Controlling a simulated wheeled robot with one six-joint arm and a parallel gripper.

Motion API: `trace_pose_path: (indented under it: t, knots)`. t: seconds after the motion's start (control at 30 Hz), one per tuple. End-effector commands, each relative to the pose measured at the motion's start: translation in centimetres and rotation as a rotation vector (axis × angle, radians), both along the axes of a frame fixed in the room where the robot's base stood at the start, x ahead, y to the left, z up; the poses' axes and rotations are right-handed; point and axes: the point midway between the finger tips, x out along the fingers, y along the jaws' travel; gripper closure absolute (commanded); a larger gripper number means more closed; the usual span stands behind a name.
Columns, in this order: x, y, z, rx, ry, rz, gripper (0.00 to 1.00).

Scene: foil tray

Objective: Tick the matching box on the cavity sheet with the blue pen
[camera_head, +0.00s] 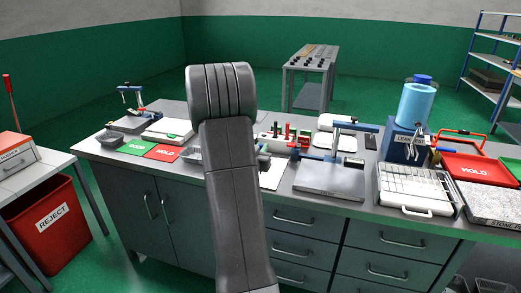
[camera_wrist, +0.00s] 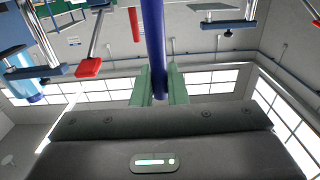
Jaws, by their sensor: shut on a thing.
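In the wrist view my gripper (camera_wrist: 158,88) is shut on the blue pen (camera_wrist: 154,40). The pen stands between the two green fingers, its length running out past them to the top of the picture. In the head view my arm covers the middle of the bench, and the gripper and pen cannot be made out behind it. A white sheet (camera_head: 272,174), perhaps the cavity sheet, shows partly to the right of my arm on the bench. Its boxes and any marks are too small to read.
The bench (camera_head: 170,176) holds a green mat (camera_head: 138,147), a red mat (camera_head: 164,152), a blue-handled press (camera_head: 330,178), a wire rack (camera_head: 413,186) and a blue dispenser (camera_head: 416,105). A red reject bin (camera_head: 52,218) stands at the left. The bench is crowded.

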Motion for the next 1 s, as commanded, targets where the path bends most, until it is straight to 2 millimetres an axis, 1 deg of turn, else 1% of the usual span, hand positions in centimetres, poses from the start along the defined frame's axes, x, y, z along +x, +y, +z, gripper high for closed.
trace_pose_path:
  t: [1.0]
  knots:
    - [0.45, -0.55, -0.08, 0.000, 0.000, 0.000, 1.00]
